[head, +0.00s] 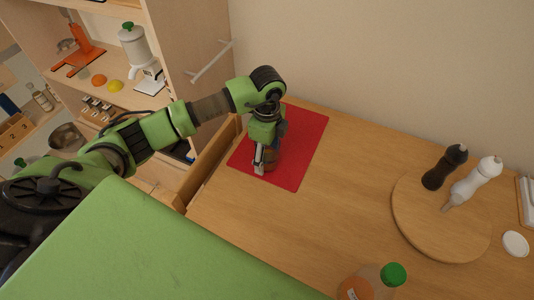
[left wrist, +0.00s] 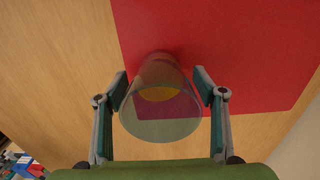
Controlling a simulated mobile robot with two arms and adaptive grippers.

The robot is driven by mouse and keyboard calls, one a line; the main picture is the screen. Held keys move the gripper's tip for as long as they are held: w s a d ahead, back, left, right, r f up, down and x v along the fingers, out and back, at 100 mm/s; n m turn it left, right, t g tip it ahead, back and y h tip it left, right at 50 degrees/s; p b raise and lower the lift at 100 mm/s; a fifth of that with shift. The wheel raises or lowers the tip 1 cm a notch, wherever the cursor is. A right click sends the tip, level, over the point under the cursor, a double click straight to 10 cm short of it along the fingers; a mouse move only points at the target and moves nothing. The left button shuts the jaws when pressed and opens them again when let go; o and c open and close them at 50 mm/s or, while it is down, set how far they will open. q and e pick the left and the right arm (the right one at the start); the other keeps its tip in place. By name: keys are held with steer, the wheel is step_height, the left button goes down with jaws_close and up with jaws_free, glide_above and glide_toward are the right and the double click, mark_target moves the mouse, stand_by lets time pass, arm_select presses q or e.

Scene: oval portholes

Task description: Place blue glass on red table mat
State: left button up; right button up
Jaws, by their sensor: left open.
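The red table mat (head: 304,137) lies flat on the wooden table, and it fills the upper right of the left wrist view (left wrist: 240,45). A clear, faintly tinted glass (left wrist: 160,118) stands at a corner of the mat, with its rim towards the camera. Its base appears to be on the mat. My left gripper (left wrist: 160,88) is open, with one finger on each side of the glass and narrow gaps showing. In the head view, my left gripper (head: 264,160) hides much of the glass (head: 274,158). My right gripper is not in view.
A round wooden board (head: 430,225) holds a black mill (head: 445,167) and a white mill (head: 477,180) at the right. A green-capped bottle (head: 372,284) stands at the front edge. The table between mat and board is clear. A shelf unit (head: 185,50) stands at the left.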

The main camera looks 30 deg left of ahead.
arm_select(q)
step_height(320, 180, up, 12)
steer(key=b, duration=0.1)
steer(key=shift+r+b, duration=0.15)
steer(key=shift+b, duration=0.2)
stand_by(0.4)
